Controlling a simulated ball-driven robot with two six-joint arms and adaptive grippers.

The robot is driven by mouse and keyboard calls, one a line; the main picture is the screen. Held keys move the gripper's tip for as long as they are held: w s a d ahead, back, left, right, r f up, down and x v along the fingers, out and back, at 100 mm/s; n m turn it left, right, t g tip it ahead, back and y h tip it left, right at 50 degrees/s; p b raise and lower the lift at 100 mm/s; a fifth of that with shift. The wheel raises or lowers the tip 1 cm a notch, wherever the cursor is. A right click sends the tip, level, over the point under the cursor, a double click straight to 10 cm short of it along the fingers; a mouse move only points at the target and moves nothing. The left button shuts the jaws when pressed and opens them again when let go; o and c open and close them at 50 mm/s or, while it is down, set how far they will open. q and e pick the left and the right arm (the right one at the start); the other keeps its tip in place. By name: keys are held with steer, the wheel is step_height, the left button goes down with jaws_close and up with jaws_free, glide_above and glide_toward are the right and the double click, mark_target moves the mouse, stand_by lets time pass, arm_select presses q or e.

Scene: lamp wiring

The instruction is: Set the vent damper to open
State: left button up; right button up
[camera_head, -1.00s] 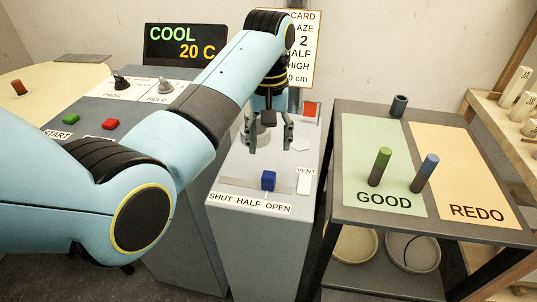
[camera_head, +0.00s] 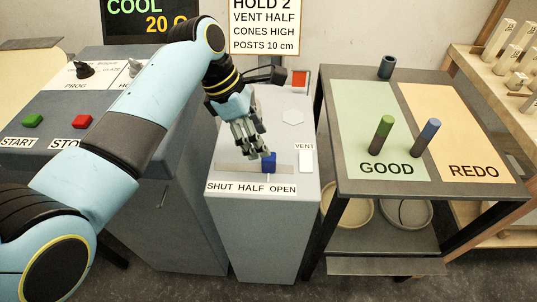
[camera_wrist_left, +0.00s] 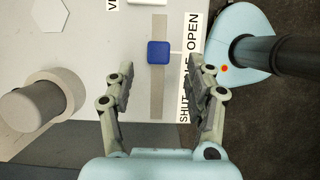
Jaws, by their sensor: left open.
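The vent damper is a blue knob (camera_head: 269,163) on a straight slot in the top of a grey cabinet (camera_head: 262,235). Its label strip (camera_head: 252,189) reads SHUT, HALF, OPEN from left to right. The knob stands right of the slot's middle, about between the words HALF and OPEN. It also shows in the wrist view (camera_wrist_left: 159,52). My left gripper (camera_head: 257,150) is low over the slot, beside the knob. In the wrist view its fingers (camera_wrist_left: 160,75) are open and empty, with the knob just beyond the gap between the tips. Contact cannot be told. My right gripper is not in view.
A white VENT plate (camera_head: 306,161) and a red button (camera_head: 299,78) are on the cabinet. A grey cylinder (camera_wrist_left: 40,105) stands near the fingers. The control panel is at left. At right, a sorting table (camera_head: 333,187) holds green-topped and blue-topped posts.

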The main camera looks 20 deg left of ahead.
mark_target(269, 162)
arm_select(q)
steer(key=x, duration=0.6)
steer(key=shift+a+f+b, duration=0.1)
steer(key=shift+b, duration=0.25)
steer(key=shift+w+f, duration=0.1)
steer(key=shift+f, duration=0.4)
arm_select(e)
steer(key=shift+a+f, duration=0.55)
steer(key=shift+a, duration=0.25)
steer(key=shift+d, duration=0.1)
arm_select(q)
steer(key=c, duration=0.4)
jaws_close()
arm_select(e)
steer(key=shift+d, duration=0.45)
